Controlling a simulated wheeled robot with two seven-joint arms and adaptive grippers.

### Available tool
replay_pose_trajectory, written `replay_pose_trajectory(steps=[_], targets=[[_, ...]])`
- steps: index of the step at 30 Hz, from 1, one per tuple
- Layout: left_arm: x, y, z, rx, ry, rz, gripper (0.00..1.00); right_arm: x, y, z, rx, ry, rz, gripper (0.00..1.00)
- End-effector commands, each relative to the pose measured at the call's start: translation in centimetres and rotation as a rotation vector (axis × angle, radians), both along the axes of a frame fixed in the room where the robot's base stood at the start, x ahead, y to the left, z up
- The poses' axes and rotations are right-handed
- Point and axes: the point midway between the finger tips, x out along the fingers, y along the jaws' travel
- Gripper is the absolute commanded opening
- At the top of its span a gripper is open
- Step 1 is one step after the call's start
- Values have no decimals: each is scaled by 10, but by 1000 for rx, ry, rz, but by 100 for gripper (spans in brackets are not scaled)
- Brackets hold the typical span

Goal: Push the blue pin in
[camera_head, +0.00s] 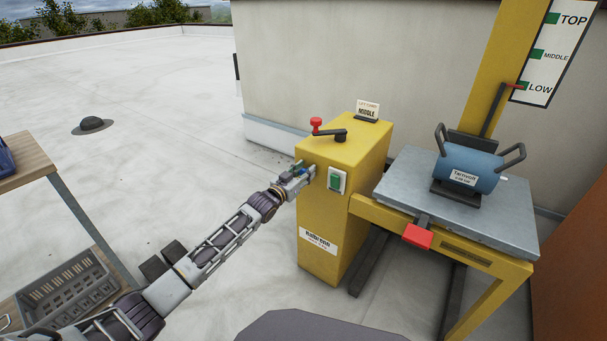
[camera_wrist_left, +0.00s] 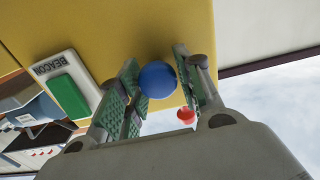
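The blue pin shows as a round blue knob (camera_wrist_left: 157,79) in front of the yellow housing, in the left wrist view. In the head view it is mostly hidden by my left gripper (camera_head: 301,177). This gripper is at the left face of the yellow box (camera_head: 342,155). In the left wrist view the green-padded fingers of my left gripper (camera_wrist_left: 160,72) stand on either side of the knob, close to it. Whether both pads press on it, I cannot tell. The knob hides the pin's shaft, so its depth does not show. My right gripper is not in view.
A green switch (camera_head: 335,182) marked BEACON is just right of my left gripper. A red-knobbed crank (camera_head: 317,124) and a MIDDLE card (camera_head: 367,111) sit on top of the box. The lift platform (camera_head: 405,178) carries a blue cylinder (camera_head: 461,164). A shelf (camera_head: 25,160) stands at left.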

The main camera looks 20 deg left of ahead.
Motion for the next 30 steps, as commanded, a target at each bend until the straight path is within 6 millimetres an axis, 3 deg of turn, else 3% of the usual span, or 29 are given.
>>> replay_pose_trajectory(steps=[3,17,30], targets=[[0,0,-1,0,1,-1,52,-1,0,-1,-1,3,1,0],[-3,0,-2,1,3,-1,52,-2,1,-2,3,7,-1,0],[-29,10,-3,1,4,-1,52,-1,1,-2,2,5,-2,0]])
